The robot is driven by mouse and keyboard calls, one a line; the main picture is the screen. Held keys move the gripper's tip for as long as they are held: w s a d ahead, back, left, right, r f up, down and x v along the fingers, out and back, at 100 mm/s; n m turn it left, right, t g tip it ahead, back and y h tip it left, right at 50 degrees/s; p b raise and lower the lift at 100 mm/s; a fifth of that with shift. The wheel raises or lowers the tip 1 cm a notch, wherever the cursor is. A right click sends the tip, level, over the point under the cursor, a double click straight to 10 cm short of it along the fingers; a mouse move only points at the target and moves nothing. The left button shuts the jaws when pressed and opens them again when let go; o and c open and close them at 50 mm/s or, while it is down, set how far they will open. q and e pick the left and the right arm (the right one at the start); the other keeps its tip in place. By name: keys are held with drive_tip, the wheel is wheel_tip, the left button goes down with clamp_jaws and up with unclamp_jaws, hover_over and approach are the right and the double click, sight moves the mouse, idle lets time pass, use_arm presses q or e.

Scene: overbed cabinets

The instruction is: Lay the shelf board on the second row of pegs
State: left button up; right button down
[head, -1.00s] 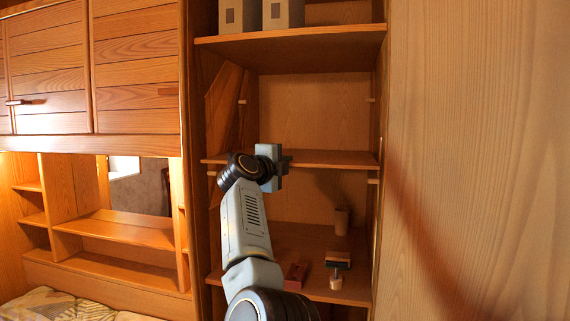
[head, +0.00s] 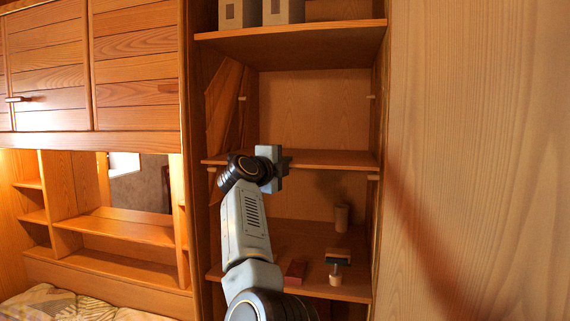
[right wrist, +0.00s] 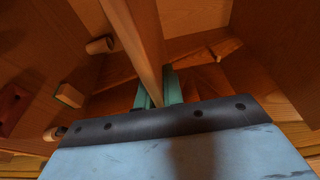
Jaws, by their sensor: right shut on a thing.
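The shelf board (head: 335,158) is a wooden plank spanning the tall cabinet bay at mid height. It looks about level. My right gripper (head: 284,163) is shut on its front edge, and in the right wrist view the board (right wrist: 137,40) runs between the green fingers (right wrist: 158,90). Just under the board, a peg shows at the left (head: 211,170) and another at the right (head: 373,177). A small gap seems to show between board and pegs. Higher pegs show at the left (head: 242,98) and right (head: 370,97). Back pegs under the board are hidden. My left gripper is out of view.
A fixed upper shelf (head: 300,42) holds two boxes (head: 283,12). The lower shelf (head: 330,292) carries a wooden cup (head: 341,217), a red block (head: 295,270) and a green-and-wood item (head: 338,257). A slanted panel (head: 222,105) stands at the bay's left wall.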

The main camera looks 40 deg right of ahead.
drive_tip(key=shift+f, duration=0.65)
idle(0.5)
drive_tip(key=c, duration=1.5)
unclamp_jaws()
drive_tip(key=shift+s, duration=0.1)
drive_tip(key=shift+o, duration=0.2)
drive_tip(key=b+v, duration=0.3)
drive_tip(key=v, duration=1)
drive_tip(key=shift+a+f, duration=0.15)
drive_tip(key=shift+a, duration=0.1)
drive_tip(key=shift+s, duration=0.1)
